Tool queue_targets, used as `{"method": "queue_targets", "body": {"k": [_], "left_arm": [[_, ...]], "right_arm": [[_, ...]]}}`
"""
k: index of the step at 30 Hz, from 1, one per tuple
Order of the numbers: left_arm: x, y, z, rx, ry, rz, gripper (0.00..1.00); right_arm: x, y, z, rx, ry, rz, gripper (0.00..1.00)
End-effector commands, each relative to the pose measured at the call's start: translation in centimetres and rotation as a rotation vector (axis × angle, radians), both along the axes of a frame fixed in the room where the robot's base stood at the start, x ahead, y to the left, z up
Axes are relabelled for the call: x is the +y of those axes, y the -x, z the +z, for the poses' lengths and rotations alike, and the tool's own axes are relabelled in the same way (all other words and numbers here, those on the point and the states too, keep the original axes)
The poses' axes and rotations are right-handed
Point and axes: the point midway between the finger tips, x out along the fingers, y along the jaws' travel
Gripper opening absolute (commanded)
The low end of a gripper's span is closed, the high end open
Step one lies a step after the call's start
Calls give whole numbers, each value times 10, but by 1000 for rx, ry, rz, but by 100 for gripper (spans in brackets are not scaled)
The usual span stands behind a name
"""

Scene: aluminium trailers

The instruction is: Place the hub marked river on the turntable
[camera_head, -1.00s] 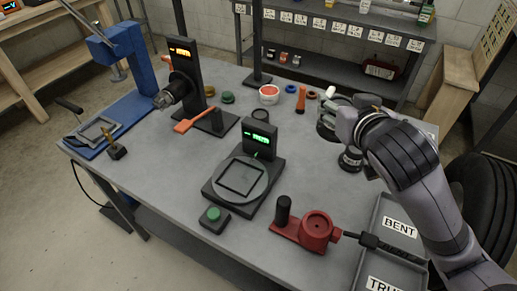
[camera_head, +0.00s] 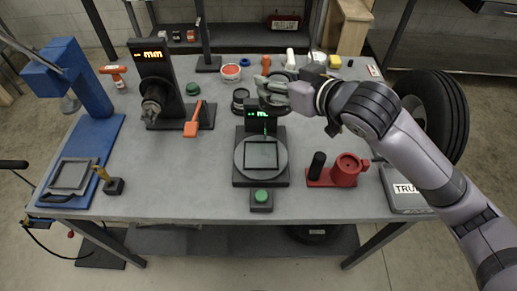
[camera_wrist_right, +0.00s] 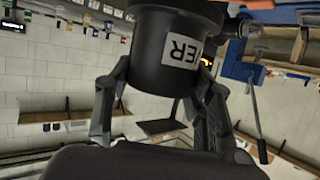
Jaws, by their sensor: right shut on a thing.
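My right gripper (camera_head: 287,92) is shut on a dark round hub (camera_head: 274,102), held just behind and above the green-lit display of the turntable. In the right wrist view the held hub (camera_wrist_right: 165,50) is a dark cylinder between the fingers (camera_wrist_right: 160,100), with a white label on which only "VER" can be read. The turntable (camera_head: 243,168) is a grey disc on a dark base with a dark square outline on top; no hub is on it. Another dark hub (camera_head: 240,101) stands on the table to the left of the display. My left gripper is not in view.
A green button (camera_head: 261,196) sits in front of the turntable. A red fixture (camera_head: 345,172) stands to its right, and a tray marked "TRU…" (camera_head: 408,203) lies partly under my arm. A dark post gauge with an orange lever (camera_head: 193,125) stands left.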

Motion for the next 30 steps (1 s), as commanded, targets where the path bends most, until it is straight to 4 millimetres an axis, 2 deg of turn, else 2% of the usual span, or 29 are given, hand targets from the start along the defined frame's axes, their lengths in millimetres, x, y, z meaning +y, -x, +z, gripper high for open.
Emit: {"method": "queue_targets", "body": {"k": [1,3,8,12,24,30], "left_arm": [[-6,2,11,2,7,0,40],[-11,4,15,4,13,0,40],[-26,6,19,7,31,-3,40],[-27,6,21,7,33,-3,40],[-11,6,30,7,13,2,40],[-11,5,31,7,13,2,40]], "right_arm": [[13,-1,10,-7,0,55,0],[27,0,10,-8,0,116,0],[40,2,-6,-2,-1,173,0],[40,3,-37,2,-1,175,0],[39,3,-129,-2,-2,174,0],[40,2,-149,-6,-4,175,0]]}}
